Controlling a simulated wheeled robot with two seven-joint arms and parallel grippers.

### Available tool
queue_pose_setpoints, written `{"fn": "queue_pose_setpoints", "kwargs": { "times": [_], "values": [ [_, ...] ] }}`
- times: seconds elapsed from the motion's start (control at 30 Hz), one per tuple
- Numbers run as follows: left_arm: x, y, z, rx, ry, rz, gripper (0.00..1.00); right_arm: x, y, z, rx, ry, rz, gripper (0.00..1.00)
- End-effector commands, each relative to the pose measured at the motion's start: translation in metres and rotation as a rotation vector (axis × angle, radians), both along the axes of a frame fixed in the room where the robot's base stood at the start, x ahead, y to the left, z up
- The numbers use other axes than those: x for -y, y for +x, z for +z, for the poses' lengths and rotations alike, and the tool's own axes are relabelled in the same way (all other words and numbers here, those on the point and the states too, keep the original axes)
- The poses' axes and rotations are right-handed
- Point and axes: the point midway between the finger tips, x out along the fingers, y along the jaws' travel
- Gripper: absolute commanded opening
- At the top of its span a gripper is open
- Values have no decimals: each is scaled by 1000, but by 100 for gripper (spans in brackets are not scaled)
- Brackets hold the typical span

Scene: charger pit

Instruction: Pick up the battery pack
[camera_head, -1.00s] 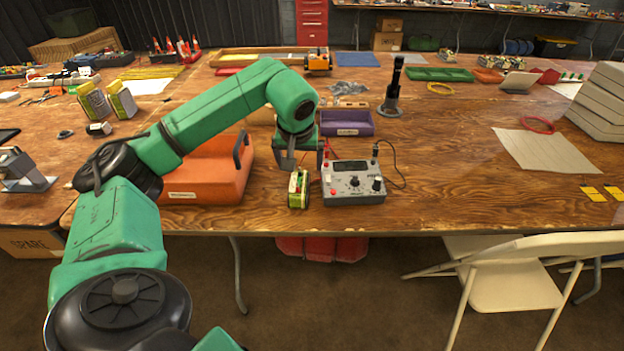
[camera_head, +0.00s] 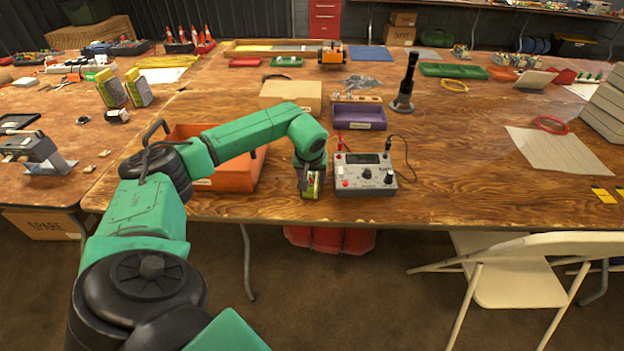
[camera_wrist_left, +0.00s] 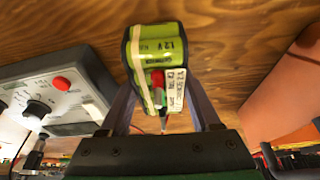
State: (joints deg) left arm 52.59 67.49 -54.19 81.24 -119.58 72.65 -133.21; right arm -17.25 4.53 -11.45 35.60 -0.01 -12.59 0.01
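The battery pack (camera_head: 313,186) is a small green-and-yellow wrapped block with a pale label. It stands on the table near the front edge, just left of the grey meter. My left gripper (camera_head: 312,184) reaches down over it, one finger on each side. No lift off the table shows. My right gripper is not in view.
The grey meter (camera_head: 364,182), with knobs and cables, stands close on the right. An orange bin (camera_head: 228,176) is close on the left. A purple tray (camera_head: 359,117) and a cream box (camera_head: 290,96) lie behind. The table to the right of the meter is mostly clear.

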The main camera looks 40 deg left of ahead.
Motion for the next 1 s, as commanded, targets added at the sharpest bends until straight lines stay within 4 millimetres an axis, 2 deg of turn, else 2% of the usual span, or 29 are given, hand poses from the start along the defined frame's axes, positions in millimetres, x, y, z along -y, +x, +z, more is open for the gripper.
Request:
{"fn": "queue_pose_setpoints", "kwargs": {
  "times": [0.03,0.13,0.17,0.5,0.67,0.77,0.87,1.0],
  "values": [
    [0,0,0,0,0,0,40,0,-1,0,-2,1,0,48],
    [0,0,0,0,0,1,2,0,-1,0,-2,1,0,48],
    [0,0,0,0,0,1,0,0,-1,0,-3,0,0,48],
    [0,1,3,4,0,1,0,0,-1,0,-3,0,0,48],
    [0,1,16,6,0,1,0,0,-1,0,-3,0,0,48],
    [-1,1,35,8,1,2,0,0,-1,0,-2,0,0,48],
    [0,2,65,11,0,0,0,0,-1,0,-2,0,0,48],
    [0,2,119,14,-1,0,0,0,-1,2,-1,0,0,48]
  ]
}}
